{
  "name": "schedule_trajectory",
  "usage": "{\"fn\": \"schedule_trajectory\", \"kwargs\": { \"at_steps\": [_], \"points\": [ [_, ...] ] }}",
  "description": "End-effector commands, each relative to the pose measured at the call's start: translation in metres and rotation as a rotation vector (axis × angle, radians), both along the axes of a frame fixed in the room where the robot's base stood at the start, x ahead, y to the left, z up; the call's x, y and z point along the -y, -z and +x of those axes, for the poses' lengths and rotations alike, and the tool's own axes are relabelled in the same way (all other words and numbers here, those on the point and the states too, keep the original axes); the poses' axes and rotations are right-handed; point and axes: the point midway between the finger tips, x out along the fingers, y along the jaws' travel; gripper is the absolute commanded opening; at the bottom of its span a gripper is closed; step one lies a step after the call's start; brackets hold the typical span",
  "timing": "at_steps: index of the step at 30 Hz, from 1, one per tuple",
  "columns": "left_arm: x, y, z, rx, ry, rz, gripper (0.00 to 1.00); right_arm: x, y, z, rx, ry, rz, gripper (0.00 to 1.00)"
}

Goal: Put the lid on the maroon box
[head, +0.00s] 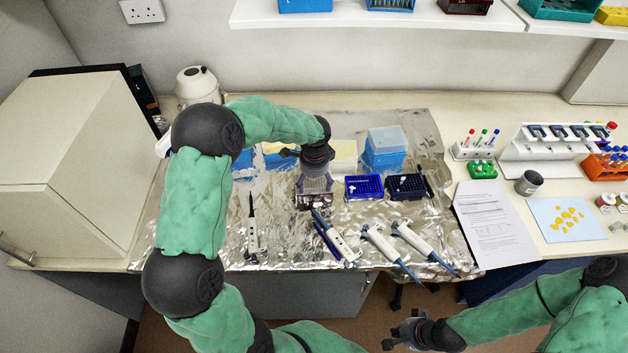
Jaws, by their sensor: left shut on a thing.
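The maroon box (311,202) stands on the foil sheet, in the middle of the bench. Its top is mostly covered from view by my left gripper (315,170) and the lid. My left gripper points down over the box and is shut on the clear lid (316,185). The lid is at the box's top; I cannot tell whether it touches the box or hovers just above. My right gripper (398,332) is empty in front of the bench's front edge, with its fingers apart.
A blue rack (364,187) and a dark navy rack (407,186) stand right of the maroon box. Pipettes (336,238) lie in front on the foil (190,230). A blue box with a clear lid (386,145) stands behind. Papers (497,222) lie to the right.

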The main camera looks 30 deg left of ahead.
Motion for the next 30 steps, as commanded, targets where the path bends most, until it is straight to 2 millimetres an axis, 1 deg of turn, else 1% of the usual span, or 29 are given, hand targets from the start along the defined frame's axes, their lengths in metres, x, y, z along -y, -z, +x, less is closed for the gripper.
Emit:
{"fn": "schedule_trajectory", "kwargs": {
  "at_steps": [1, 3, 13, 17, 20, 23, 30],
  "points": [
    [0.0, 0.0, 0.0, 0.0, 0.0, 0.0, 0.82, 0.0, 0.0, 0.0, 0.0, 0.0, 0.0, 0.0],
    [0.0, 0.0, 0.0, 0.001, 0.0, 0.001, 1.0, 0.0, 0.0, 0.0, 0.0, 0.0, 0.0, 0.0],
    [0.0, 0.0, 0.0, 0.0, 0.0, 0.0, 1.0, 0.0, 0.0, 0.0, 0.0, 0.0, 0.0, 0.0],
    [0.0, -0.005, 0.0, 0.002, -0.001, 0.0, 1.0, 0.0, 0.0, 0.0, 0.0, 0.0, 0.0, 0.0],
    [0.0, -0.017, 0.0, 0.004, -0.001, 0.001, 1.0, 0.0, 0.0, 0.0, 0.0, 0.0, 0.0, 0.0],
    [0.002, -0.035, -0.001, 0.006, 0.001, 0.001, 1.0, 0.0, 0.0, 0.0, 0.0, 0.0, 0.0, 0.0],
    [0.004, -0.082, -0.004, 0.004, 0.0, 0.001, 1.0, 0.0, 0.0, 0.0, 0.0, 0.0, 0.0, 0.0]
  ]
}}
